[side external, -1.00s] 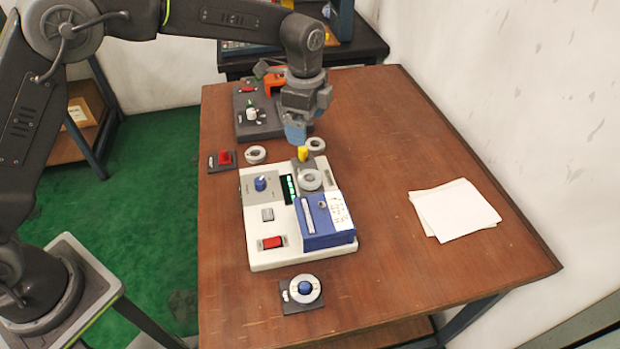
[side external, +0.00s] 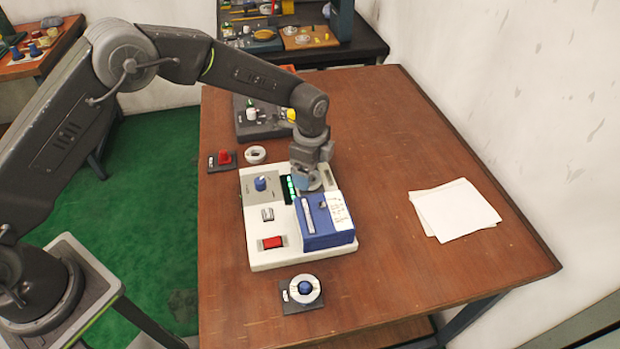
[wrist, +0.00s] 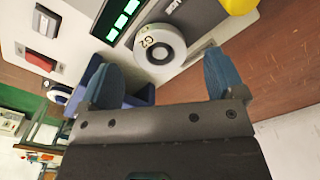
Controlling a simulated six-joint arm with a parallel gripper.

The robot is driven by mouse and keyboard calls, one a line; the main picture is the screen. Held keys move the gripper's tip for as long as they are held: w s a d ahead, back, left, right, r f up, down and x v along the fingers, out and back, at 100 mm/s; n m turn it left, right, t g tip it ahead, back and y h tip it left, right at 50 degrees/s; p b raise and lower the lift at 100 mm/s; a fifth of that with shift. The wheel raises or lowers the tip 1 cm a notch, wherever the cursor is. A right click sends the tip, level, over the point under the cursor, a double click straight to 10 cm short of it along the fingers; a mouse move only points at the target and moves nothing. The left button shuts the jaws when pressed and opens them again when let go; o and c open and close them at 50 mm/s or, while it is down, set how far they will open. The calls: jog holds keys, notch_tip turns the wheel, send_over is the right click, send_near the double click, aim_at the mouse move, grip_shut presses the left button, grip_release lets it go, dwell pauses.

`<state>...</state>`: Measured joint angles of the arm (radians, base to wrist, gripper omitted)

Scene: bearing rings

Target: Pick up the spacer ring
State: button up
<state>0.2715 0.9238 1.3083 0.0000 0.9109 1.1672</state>
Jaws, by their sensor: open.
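A pale grey ring marked "G2" (wrist: 174,38) lies flat on the grey plate of the white tester, near the green display. My gripper (wrist: 160,80) is open and empty; in the wrist view its blue fingers stand apart, the ring just beyond and between them. In the side view my gripper (side external: 306,178) is low over that ring and mostly hides it. Another ring (side external: 255,154) lies on the table behind the tester. A third ring (side external: 316,291) sits around a blue knob at the front. I cannot tell by name which is the spacer ring.
The white tester (side external: 255,220) carries a blue block (side external: 325,222), a red switch (side external: 272,242) and a blue knob (side external: 260,184). A yellow knob (wrist: 238,5) is close to the ring. White papers (side external: 455,209) lie to the right; the table between is clear.

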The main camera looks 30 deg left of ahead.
jog(key=shift+f, duration=1.2)
jog(key=c, duration=1.2)
jog(key=shift+r, duration=0.1)
